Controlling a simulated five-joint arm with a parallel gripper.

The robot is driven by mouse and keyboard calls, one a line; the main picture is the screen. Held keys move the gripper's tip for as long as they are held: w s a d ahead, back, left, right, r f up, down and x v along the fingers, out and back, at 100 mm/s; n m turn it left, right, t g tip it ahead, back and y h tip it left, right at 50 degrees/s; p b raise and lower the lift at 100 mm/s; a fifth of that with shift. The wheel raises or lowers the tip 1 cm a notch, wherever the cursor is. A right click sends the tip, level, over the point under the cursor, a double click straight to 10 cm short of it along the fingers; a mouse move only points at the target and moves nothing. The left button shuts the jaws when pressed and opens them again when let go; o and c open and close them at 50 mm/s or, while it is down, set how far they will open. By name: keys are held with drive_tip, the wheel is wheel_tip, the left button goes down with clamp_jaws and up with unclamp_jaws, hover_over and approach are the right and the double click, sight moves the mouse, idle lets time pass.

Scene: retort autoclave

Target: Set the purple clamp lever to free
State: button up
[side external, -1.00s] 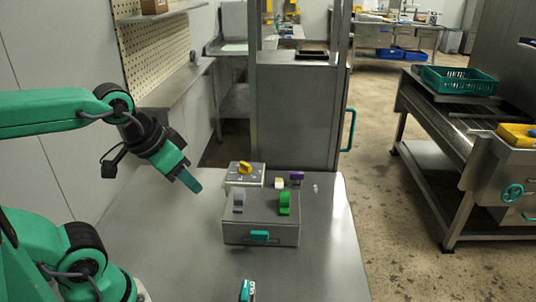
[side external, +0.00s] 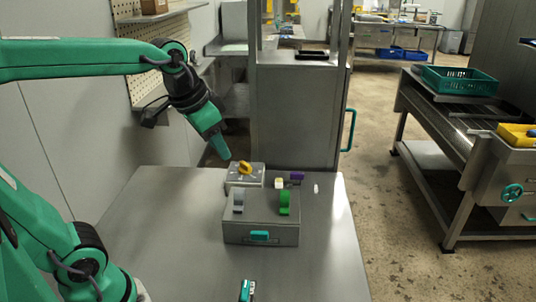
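The purple clamp lever (side external: 297,176) is small in the side external view, behind the right part of the grey box and just right of a small cream block (side external: 279,183). Its lower part and any markings are too small or hidden to read. My gripper (side external: 223,154) hangs in the air to the left of the lever, above and left of the yellow knob, pointing down and slightly right. It touches nothing that I can see. The fingers are seen edge-on, so their opening does not show.
A grey box (side external: 260,232) carries a grey lever (side external: 239,202), a green lever (side external: 285,203) and a teal front handle (side external: 260,236). A yellow knob (side external: 245,168) sits on a smaller box behind. A teal-and-black object (side external: 247,291) lies at the front. The table's left side (side external: 170,230) is clear.

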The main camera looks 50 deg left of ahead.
drive_tip(key=w+a+m+g, duration=0.1)
drive_tip(key=w+m, duration=0.1)
drive_tip(key=w, duration=0.7)
drive_tip(key=m+g, duration=0.3)
drive_tip(key=m, duration=0.2)
hover_over(296, 173)
drive_tip(key=f, duration=1.6)
drive_tip(key=shift+s, duration=0.2)
drive_tip(key=shift+w+a+f+g, duration=0.15)
drive_tip(key=shift+w+f+g, duration=0.15)
drive_tip(key=shift+f, duration=0.3)
drive_tip(key=shift+f, duration=3.9)
